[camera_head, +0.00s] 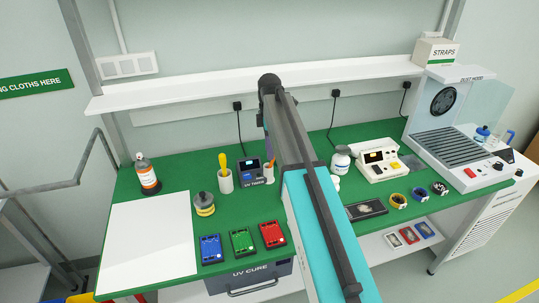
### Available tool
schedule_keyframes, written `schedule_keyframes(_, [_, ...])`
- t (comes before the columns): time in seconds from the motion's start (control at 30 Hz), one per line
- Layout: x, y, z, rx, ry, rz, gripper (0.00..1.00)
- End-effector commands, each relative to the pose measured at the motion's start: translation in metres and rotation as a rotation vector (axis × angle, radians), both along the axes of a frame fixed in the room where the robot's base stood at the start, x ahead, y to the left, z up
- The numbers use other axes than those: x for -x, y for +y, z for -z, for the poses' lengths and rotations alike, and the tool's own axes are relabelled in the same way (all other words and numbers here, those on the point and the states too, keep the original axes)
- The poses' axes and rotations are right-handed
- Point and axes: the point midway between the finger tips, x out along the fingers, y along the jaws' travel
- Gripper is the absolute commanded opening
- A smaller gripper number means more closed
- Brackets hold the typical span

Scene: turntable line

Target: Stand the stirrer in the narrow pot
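A white pot (226,184) stands on the green bench, left of the arm, with a yellow-handled tool (222,162) upright in it. A second, narrower-looking pale pot (270,185) stands beside the UV torch unit, close to my arm, with a thin brownish stick (269,171) in or just behind it. I cannot tell which of these sticks is the stirrer. My arm crosses the middle of the picture and hides part of the bench. My gripper is not visible.
A UV torch unit (250,172), jar (204,204), bottle (147,174) and blue, green and red boxes (240,241) stand left of the arm. A white instrument (382,164), tape rolls (399,201) and a dust hood (460,120) stand right. A shelf (190,94) overhangs the bench. A white sheet (147,240) is bare.

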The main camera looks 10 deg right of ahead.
Motion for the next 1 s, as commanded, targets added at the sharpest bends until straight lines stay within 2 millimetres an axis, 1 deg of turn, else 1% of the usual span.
schedule_keyframes(0.7, [-0.002,0.0,-0.089,0.0,-0.002,0.0,0.32])
schedule_keyframes(0.83, [-0.001,0.0,-0.099,0.0,-0.001,0.0,0.32])
schedule_keyframes(1.0, [0.0,0.0,-0.105,0.0,0.0,0.0,0.32])
